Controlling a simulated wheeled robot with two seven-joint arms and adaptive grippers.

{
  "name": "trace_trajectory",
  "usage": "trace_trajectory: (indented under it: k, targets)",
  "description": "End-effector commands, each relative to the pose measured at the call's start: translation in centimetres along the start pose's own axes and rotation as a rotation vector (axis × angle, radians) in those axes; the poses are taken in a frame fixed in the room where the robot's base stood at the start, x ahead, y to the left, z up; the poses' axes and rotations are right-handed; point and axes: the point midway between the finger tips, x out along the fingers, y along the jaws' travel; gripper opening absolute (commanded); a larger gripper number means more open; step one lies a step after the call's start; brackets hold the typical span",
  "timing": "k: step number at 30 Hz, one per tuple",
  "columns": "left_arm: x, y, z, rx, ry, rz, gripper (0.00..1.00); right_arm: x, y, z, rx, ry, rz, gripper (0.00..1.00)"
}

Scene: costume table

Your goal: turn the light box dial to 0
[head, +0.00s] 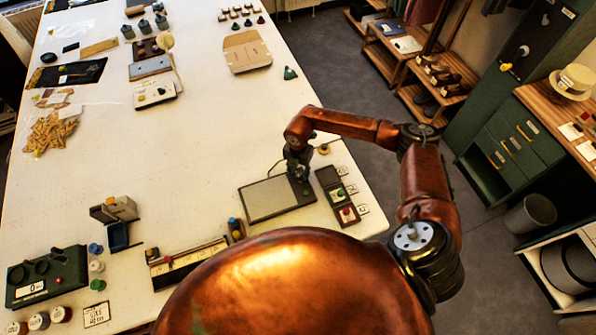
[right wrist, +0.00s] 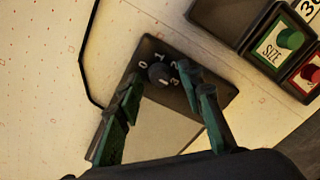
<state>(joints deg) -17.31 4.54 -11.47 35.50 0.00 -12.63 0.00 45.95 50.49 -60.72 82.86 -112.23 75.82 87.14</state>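The light box (head: 268,200) lies flat on the white table, a dark frame around a pale grey panel. Its dark round dial (right wrist: 160,75) shows in the right wrist view, with the marks 0, 1, 2 and 3 around it. A small pale mark shows on the dial's lower right side; I cannot tell for certain which number it points at. My right gripper (right wrist: 159,84) is open, its green fingers apart on either side of the dial; contact cannot be told. In the head view the right gripper (head: 299,176) hides the dial. My left gripper is not in view.
A dark button box (head: 333,183) with green and red buttons stands close to the right of the light box, also in the right wrist view (right wrist: 278,45). A black cable (right wrist: 86,60) runs beside the box. The table's middle is clear.

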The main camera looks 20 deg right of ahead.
Motion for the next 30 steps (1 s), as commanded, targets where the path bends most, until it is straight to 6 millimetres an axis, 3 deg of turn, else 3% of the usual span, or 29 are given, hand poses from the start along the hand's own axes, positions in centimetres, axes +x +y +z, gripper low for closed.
trace_trajectory:
  k: [7,21,30]
  targets:
    - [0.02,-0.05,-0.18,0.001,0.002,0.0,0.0,0.06,0.07,-0.04,-0.002,0.0,0.001,0.34]
    - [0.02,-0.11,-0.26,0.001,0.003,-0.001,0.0,0.02,0.07,-0.03,-0.002,0.0,0.001,0.01]
    - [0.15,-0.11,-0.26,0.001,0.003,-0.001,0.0,0.04,0.07,-0.01,-0.011,0.0,0.001,0.0]
